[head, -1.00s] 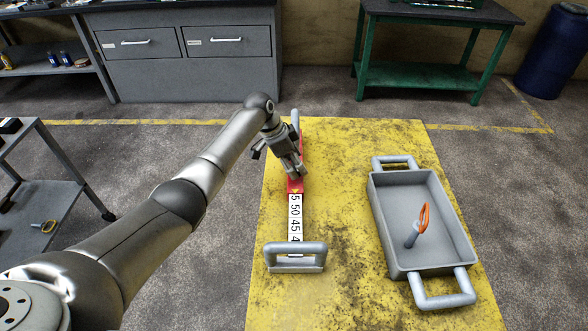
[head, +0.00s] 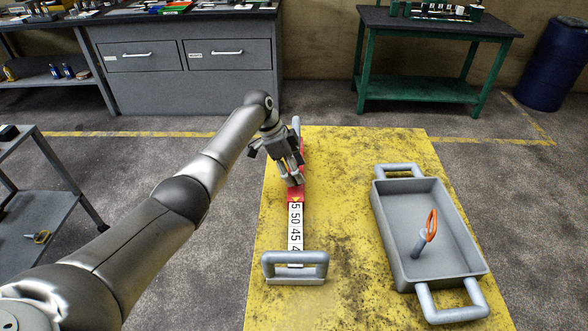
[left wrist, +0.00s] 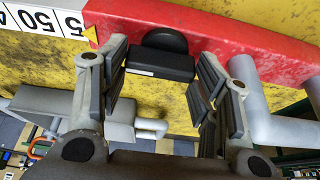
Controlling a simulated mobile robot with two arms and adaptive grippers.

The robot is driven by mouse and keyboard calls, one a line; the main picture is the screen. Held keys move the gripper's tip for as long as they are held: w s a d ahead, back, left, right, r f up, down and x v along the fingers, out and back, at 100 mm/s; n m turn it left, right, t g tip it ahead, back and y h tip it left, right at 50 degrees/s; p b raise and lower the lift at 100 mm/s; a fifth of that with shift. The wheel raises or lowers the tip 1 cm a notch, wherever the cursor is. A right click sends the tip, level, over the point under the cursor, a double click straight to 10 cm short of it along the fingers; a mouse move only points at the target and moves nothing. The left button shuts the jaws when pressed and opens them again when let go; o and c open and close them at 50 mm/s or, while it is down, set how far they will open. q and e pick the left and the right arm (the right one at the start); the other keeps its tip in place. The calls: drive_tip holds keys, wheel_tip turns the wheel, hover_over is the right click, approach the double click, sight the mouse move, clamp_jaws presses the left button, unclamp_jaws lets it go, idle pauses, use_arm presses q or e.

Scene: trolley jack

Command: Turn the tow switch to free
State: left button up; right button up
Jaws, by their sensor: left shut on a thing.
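The black tow switch (left wrist: 160,65), a block with a rounded back, sits on the side of a red housing (left wrist: 245,40) in the left wrist view. My left gripper (left wrist: 161,72) is shut on the switch, one finger on each side of it. In the head view my left gripper (head: 292,180) is over the red housing (head: 297,195), and it hides the switch there. A white number strip (head: 295,228) runs from the housing towards the near grey handle (head: 295,257). I cannot read the switch's setting. My right gripper is not in view.
The yellow, stained platform (head: 350,240) lies under the housing. Grey shelves (head: 45,205) stand at the left. Floor is clear behind the platform.

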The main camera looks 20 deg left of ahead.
use_arm(q)
drive_tip(key=o, duration=1)
drive_tip(key=shift+f, duration=0.1)
drive_tip(key=v, duration=1.2)
